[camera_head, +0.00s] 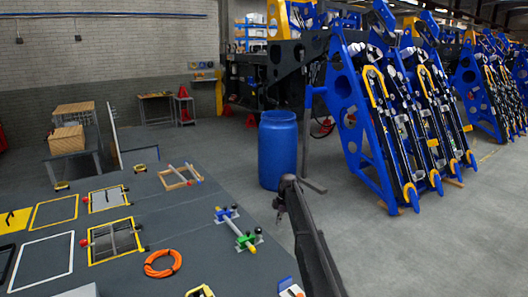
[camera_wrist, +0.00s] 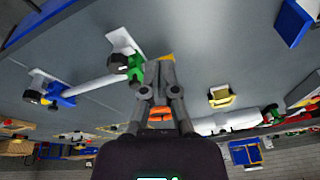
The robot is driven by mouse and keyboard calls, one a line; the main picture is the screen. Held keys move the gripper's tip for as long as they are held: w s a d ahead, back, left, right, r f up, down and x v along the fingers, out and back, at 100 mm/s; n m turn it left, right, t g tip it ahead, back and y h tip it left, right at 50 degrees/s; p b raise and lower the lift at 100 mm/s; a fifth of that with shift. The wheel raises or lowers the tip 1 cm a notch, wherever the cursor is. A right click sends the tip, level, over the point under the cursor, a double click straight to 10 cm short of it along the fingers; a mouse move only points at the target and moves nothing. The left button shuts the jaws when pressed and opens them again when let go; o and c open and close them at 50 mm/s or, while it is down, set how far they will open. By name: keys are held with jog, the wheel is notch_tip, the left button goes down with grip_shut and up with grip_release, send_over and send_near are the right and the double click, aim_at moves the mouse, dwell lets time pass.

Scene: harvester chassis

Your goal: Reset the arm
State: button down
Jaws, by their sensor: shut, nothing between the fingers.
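My gripper (camera_wrist: 166,62) is in the middle of the wrist view with its fingers together and nothing held. In the wrist view it points toward the grey table (camera_wrist: 200,45), which appears tilted in that picture. A white bar with blue and green end pieces (camera_wrist: 88,88) shows left of the fingers; I cannot tell the gap in depth. In the head view my dark arm (camera_head: 318,255) rises from the lower edge, right of the table (camera_head: 190,225), in front of the floor. The same bar (camera_head: 238,228) lies on the table left of the arm.
An orange ring (camera_head: 162,264), a wooden frame (camera_head: 180,177) and yellow-edged frames (camera_head: 115,240) lie on the table. A blue barrel (camera_head: 278,150) stands beyond the arm. Blue racks (camera_head: 350,120) with long parts stand at right. The floor at right is clear.

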jog(key=s+d+m+h, duration=0.1)
jog(key=s+d+m, duration=0.2)
jog(key=s+m, duration=0.4)
jog(key=s+d+m+t, duration=0.1)
jog(key=s+d+m, duration=0.3)
jog(key=s, duration=1.8)
jog(key=s+d+m+h, duration=0.1)
jog(key=s+d+m, duration=0.2)
jog(key=s+m, duration=0.7)
jog(key=s, duration=0.5)
jog(key=shift+s+d+f+t+h, duration=0.25)
jog(key=shift+s+t+h, duration=0.05)
